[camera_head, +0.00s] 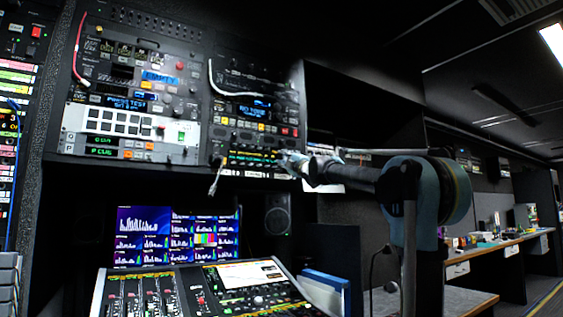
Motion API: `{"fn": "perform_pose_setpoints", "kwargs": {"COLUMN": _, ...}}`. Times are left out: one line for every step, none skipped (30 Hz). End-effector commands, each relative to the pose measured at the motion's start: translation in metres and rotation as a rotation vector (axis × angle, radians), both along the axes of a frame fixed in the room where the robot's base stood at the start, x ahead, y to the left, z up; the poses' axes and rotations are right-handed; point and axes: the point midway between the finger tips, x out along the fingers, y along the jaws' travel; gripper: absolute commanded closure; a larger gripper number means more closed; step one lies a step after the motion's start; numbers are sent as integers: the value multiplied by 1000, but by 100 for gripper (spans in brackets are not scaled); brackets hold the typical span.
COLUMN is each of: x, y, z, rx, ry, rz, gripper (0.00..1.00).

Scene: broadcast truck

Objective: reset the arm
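My arm (418,200) rises at the right of centre, with its dark forearm stretched left toward the equipment rack.
A mixing console (200,290) stands below, with a multi-view screen (175,236) and a speaker (277,214) behind it. Blue folders (325,282) stand right of the console. A long desk (500,242) runs along the right, beside open floor.

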Motion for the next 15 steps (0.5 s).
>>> {"fn": "perform_pose_setpoints", "kwargs": {"x": -3, "y": -2, "z": -2, "rx": 0, "ry": 0, "rz": 0, "gripper": 74}}
{"fn": "perform_pose_setpoints", "kwargs": {"x": -4, "y": -3, "z": -2, "rx": 0, "ry": 0, "rz": 0, "gripper": 74}}
{"fn": "perform_pose_setpoints", "kwargs": {"x": -5, "y": -4, "z": -3, "rx": 0, "ry": 0, "rz": 0, "gripper": 74}}
{"fn": "perform_pose_setpoints", "kwargs": {"x": -6, "y": -4, "z": -4, "rx": -1, "ry": -1, "rz": 0, "gripper": 74}}
{"fn": "perform_pose_setpoints", "kwargs": {"x": -7, "y": -4, "z": -4, "rx": 0, "ry": 0, "rz": 0, "gripper": 74}}
{"fn": "perform_pose_setpoints", "kwargs": {"x": -7, "y": -5, "z": -4, "rx": 0, "ry": 0, "rz": 0, "gripper": 74}}
{"fn": "perform_pose_setpoints", "kwargs": {"x": -7, "y": -5, "z": -4, "rx": 0, "ry": 0, "rz": 0, "gripper": 74}}
{"fn": "perform_pose_setpoints", "kwargs": {"x": -7, "y": -5, "z": -5, "rx": 0, "ry": 0, "rz": 0, "gripper": 74}}
{"fn": "perform_pose_setpoints", "kwargs": {"x": -8, "y": -5, "z": -5, "rx": 0, "ry": 0, "rz": 0, "gripper": 74}}
{"fn": "perform_pose_setpoints", "kwargs": {"x": -8, "y": -5, "z": -4, "rx": 0, "ry": 0, "rz": 1, "gripper": 74}}
{"fn": "perform_pose_setpoints", "kwargs": {"x": -8, "y": -5, "z": -4, "rx": 0, "ry": 0, "rz": 0, "gripper": 74}}
{"fn": "perform_pose_setpoints", "kwargs": {"x": -8, "y": -5, "z": -4, "rx": 0, "ry": 0, "rz": 1, "gripper": 74}}
{"fn": "perform_pose_setpoints", "kwargs": {"x": -8, "y": -5, "z": -4, "rx": 0, "ry": 0, "rz": 1, "gripper": 74}}
{"fn": "perform_pose_setpoints", "kwargs": {"x": -8, "y": -5, "z": -4, "rx": 0, "ry": 0, "rz": 1, "gripper": 74}}
{"fn": "perform_pose_setpoints", "kwargs": {"x": -8, "y": -5, "z": -4, "rx": 0, "ry": 0, "rz": 1, "gripper": 74}}
